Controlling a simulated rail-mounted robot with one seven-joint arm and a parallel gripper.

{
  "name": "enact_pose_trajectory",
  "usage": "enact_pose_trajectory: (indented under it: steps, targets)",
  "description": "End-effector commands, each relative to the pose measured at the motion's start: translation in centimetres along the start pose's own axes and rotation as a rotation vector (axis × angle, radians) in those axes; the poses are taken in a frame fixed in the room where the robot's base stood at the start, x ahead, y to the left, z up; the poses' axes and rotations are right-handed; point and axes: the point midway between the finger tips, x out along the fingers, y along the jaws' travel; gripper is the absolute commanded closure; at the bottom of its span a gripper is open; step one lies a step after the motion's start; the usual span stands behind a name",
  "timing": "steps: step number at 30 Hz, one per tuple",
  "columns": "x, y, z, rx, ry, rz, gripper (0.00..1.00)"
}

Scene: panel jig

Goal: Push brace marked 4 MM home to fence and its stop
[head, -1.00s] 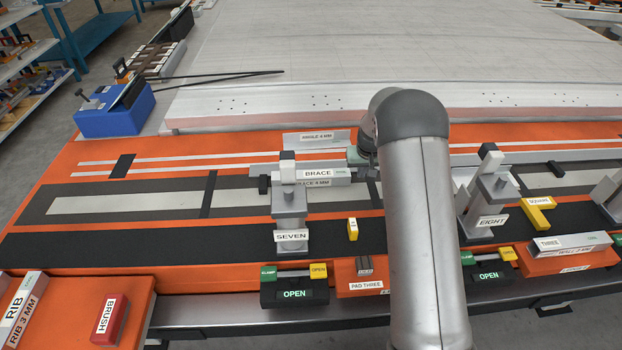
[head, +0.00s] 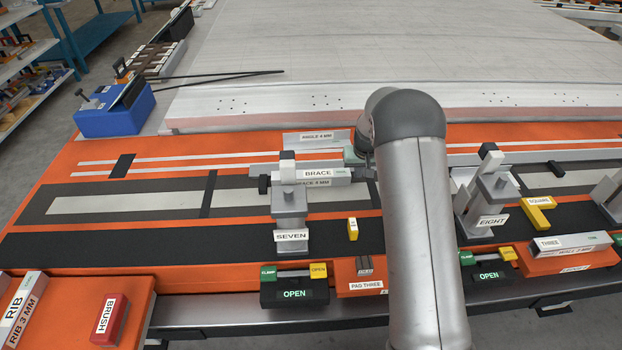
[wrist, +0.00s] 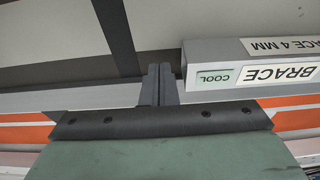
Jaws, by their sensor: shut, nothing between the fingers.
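The brace (head: 338,179), a grey bar labelled BRACE and 4 MM, lies on the jig beneath clamp SEVEN (head: 289,205). Its labelled end also shows in the wrist view (wrist: 213,56). My gripper (wrist: 158,72) has its fingers together and empty, just beside the brace's COOL-labelled end with a narrow gap in the picture; contact cannot be told. In the head view the gripper is mostly behind my arm, at the brace's right end. A light grey rail (head: 262,169), seemingly the fence, runs behind the brace. A small dark block (head: 264,185), perhaps the stop, is at its left end.
Clamp EIGHT (head: 487,205) stands to the right of my arm. The panel for SEVEN (head: 294,294) reads OPEN. A piece marked ANGLE 4 MM (head: 316,141) lies behind the brace. A yellow block (head: 352,229) sits in front. The strip left of clamp SEVEN is mostly clear.

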Motion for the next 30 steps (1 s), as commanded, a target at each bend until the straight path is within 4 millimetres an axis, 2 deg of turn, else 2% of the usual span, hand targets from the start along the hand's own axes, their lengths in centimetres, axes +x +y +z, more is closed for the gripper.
enact_pose_trajectory:
  steps: [30]
  targets:
    - [0.0,-2.1,0.0,0.001,0.0,0.0,1.0]
